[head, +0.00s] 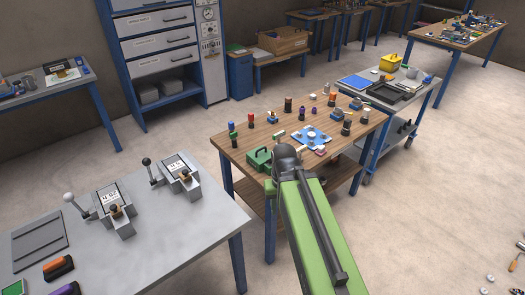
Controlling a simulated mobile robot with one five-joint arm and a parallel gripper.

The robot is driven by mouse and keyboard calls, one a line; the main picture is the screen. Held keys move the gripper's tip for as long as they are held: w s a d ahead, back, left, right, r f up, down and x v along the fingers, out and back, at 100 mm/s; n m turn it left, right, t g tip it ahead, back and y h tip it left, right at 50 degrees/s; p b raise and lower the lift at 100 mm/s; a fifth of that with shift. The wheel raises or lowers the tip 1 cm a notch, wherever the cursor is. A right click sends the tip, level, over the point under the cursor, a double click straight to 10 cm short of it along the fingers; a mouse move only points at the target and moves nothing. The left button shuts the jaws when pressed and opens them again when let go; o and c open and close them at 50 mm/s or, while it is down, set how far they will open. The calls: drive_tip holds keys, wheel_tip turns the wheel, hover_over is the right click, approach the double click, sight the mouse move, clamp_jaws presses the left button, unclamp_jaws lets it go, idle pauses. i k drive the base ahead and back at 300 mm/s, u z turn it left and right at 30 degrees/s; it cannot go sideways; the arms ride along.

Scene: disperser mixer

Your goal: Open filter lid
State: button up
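I cannot make out a filter lid for certain in the head view. Two grey devices with levers and labelled plates, the left device (115,207) and the right device (177,177), stand on the grey table at left. My green arm reaches up from the bottom toward the wooden table, ending in view at a dark rounded joint. My gripper's fingers cannot be clearly told from the small parts around that joint, so their state is unclear. A green box-like thing (259,160) is just left of the joint.
The wooden table (234,142) holds several small knobs and a blue plate (311,138). The grey table (190,232) fills the lower left. A cart (427,92) with trays stands behind at right. A drawer cabinet (160,45) is at the back. Floor at right is mostly clear.

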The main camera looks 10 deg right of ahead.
sight(260, 155)
drive_tip(key=u, duration=0.15)
drive_tip(key=i, duration=1.2)
drive_tip(key=u, duration=0.6)
